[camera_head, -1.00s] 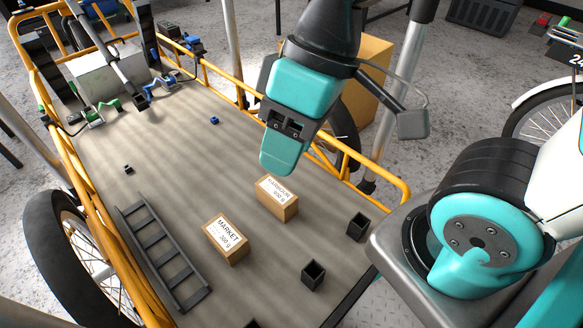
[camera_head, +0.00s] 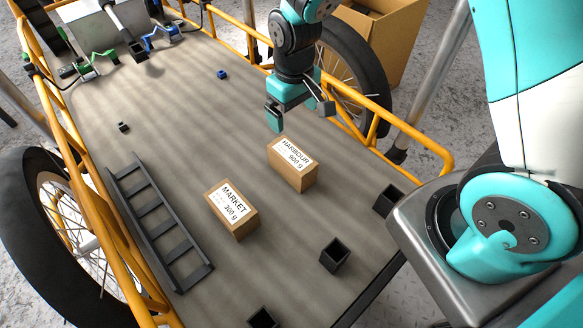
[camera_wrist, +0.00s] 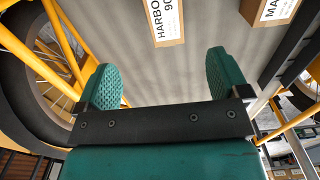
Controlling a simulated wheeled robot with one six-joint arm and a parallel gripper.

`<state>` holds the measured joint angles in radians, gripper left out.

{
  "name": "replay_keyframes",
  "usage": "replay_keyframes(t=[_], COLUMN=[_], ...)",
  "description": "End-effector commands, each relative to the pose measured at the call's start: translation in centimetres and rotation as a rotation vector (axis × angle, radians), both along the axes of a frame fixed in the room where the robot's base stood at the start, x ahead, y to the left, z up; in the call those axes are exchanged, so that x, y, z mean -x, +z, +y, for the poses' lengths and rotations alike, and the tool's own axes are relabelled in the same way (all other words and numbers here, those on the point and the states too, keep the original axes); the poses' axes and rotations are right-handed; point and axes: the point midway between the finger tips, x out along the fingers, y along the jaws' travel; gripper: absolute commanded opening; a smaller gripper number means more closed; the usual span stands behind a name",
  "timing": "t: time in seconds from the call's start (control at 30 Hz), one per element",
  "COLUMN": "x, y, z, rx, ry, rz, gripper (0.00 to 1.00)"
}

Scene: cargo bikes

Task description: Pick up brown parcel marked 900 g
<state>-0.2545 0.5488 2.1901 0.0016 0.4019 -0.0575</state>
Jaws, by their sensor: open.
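The brown parcel marked HARBOUR 900 g (camera_head: 292,165) stands on the cargo bed (camera_head: 190,130), its white label facing up. In the wrist view this parcel (camera_wrist: 166,22) is at the top edge, partly cut off, beyond the fingertips. My gripper (camera_head: 279,117) hangs just behind the parcel in the head view, apart from it. In the wrist view the two green fingers of my gripper (camera_wrist: 162,80) are spread wide with nothing between them.
A second brown parcel marked MARKET 300 g (camera_head: 232,209) stands to the left and nearer. A dark ladder-like rack (camera_head: 156,222) lies left of it. Small black open boxes (camera_head: 334,254) stand near the front. A yellow rail (camera_head: 400,122) runs along the right side.

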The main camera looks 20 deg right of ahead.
Motion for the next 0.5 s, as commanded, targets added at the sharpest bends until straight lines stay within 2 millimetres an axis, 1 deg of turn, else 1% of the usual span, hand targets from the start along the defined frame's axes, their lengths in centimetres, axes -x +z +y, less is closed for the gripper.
replay_keyframes(t=[0.03, 0.3, 0.4, 0.5], x=[0.0, 0.1, 0.1, 0.1], y=[-1.6, -7.9, -9.6, -10.7], z=[0.0, 0.1, 0.2, 0.2], rx=[0.001, 0.000, 0.000, 0.000], ry=[0.001, 0.003, 0.003, 0.003], rz=[0.003, 0.004, 0.002, 0.002], gripper=[0.94, 0.94, 0.94, 0.94])
